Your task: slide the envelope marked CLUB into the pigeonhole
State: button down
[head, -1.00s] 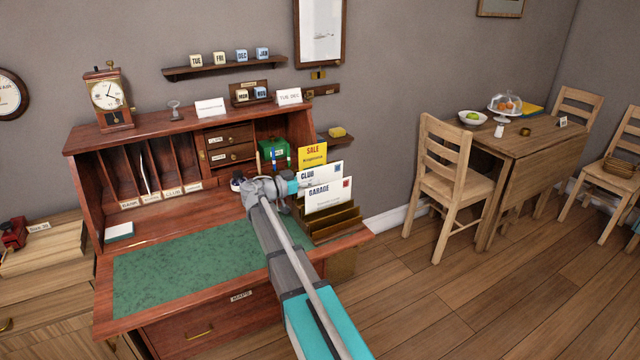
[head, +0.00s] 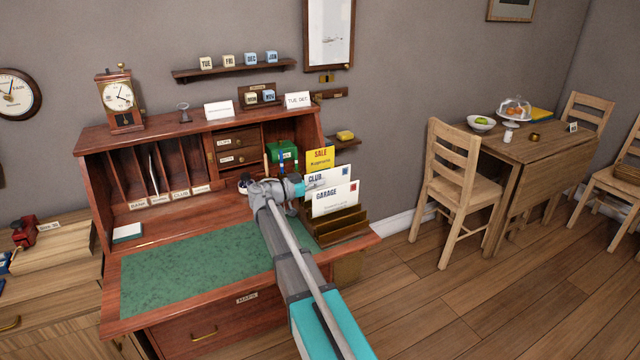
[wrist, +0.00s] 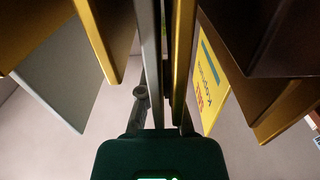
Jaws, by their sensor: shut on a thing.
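The white envelope marked CLUB (head: 340,174) stands in a stepped wooden rack, between the yellow SALE envelope (head: 320,158) behind and the white GARAGE envelope (head: 338,199) in front. My gripper (head: 301,188) is at its left edge and is shut on it. In the wrist view, my gripper (wrist: 163,100) points between the rack's dividers, with envelopes close on both sides; the pinched edge is hard to make out. The pigeonholes (head: 168,166) are at the desk's back left, with small labels below. One holds a thin white item.
The rack (head: 343,226) stands at the desk's right end. Pens and a green box (head: 283,151) are close behind my gripper. The green desk mat (head: 190,270) is clear. A small white-topped block (head: 127,233) lies at the left, before the pigeonholes.

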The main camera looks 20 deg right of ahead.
jog(key=shift+r+p, duration=1.25)
jog(key=shift+r, duration=0.1)
jog(key=s+r+p, duration=0.1)
jog(key=r+p, duration=0.1)
jog(key=s+r+p, duration=0.4)
jog(key=shift+s+a+r+p, duration=0.1)
jog(key=shift+a+r+p, duration=0.2)
jog(key=shift+r+p, duration=0.1)
jog(key=s+a+r+p, duration=0.1)
jog(key=s+r+p, duration=0.2)
jog(key=s, duration=0.5)
jog(key=shift+s+r, duration=0.2)
jog(key=shift+s, duration=0.2)
jog(key=shift+r+p, duration=0.1)
jog(key=shift+p, duration=0.2)
notch_tip(320, 180, up, 6)
jog(key=p, duration=0.5)
jog(key=shift+f+p, duration=0.2)
jog(key=shift+p, duration=0.1)
jog(key=shift+d, duration=0.1)
